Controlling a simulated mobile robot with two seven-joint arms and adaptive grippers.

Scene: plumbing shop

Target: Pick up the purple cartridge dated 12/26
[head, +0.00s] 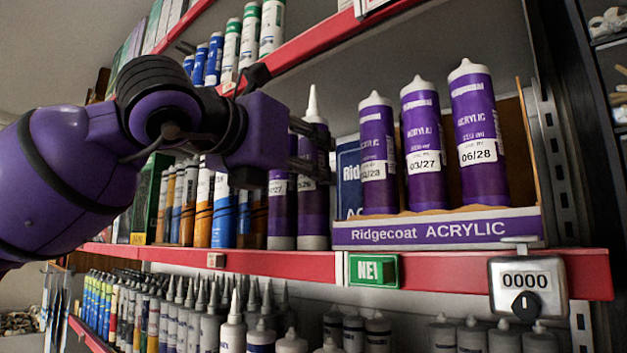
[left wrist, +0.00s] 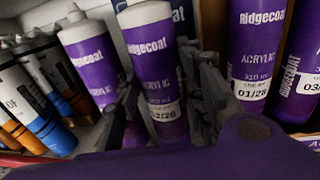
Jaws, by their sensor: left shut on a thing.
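My left gripper (head: 308,160) reaches in from the left and is shut on a purple cartridge (head: 314,205) with a white nozzle, standing upright at shelf level. In the left wrist view the fingers (left wrist: 165,100) close around this cartridge (left wrist: 150,60); its date label is small and partly covered, seeming to end in 26. Another purple cartridge (head: 281,215) stands just left of it, also in the left wrist view (left wrist: 90,65); its label seems to end in 27. My right gripper is not in view.
A Ridgecoat ACRYLIC box (head: 436,232) on the right holds three purple cartridges, two reading 03/27 (head: 423,150) and 06/28 (head: 478,130). Orange and blue tubes (head: 222,210) crowd the left. A red shelf edge (head: 300,264) runs below; another shelf is above.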

